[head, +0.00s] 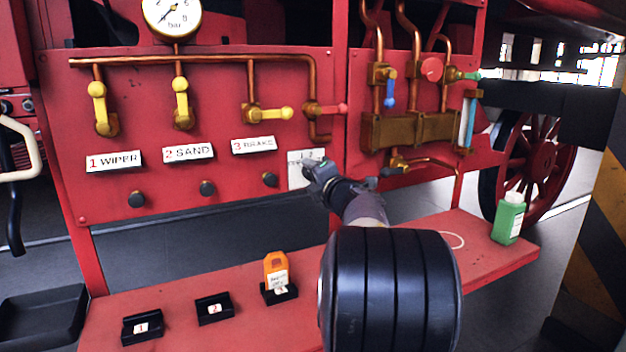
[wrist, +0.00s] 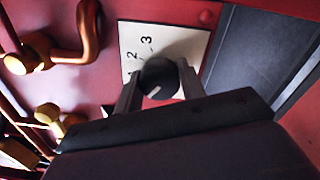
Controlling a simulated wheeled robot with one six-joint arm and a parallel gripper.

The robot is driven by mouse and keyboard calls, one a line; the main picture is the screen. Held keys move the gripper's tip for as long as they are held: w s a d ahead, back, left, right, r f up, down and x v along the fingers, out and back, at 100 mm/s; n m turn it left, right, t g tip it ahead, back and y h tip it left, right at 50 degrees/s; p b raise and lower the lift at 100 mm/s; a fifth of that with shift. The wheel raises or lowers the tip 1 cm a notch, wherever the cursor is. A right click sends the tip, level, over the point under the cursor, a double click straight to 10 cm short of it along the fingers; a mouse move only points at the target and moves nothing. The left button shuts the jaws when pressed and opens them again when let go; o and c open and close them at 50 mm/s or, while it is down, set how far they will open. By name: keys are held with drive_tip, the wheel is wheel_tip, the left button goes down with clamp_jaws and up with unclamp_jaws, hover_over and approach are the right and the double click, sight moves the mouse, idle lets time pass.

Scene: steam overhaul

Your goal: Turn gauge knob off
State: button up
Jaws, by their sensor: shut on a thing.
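A small light line shows on the knob's face. My gripper (wrist: 157,86) has its two fingers on either side of the knob and is shut on it. In the head view my gripper (head: 318,170) is at the white plate (head: 295,178) on the red panel, and it hides the knob there. The round pressure gauge (head: 172,14), marked bar, is at the top left.
Labels WIPER, SAND and BRAKE stand over black buttons (head: 207,188). The red bench (head: 190,275) below carries black holders, an orange tag (head: 276,268) and a green bottle (head: 508,220).

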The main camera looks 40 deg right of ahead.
drive_tip(key=shift+n, duration=0.5)
drive_tip(key=o, duration=1)
drive_tip(key=v, duration=1)
drive_tip(key=shift+s, duration=0.4)
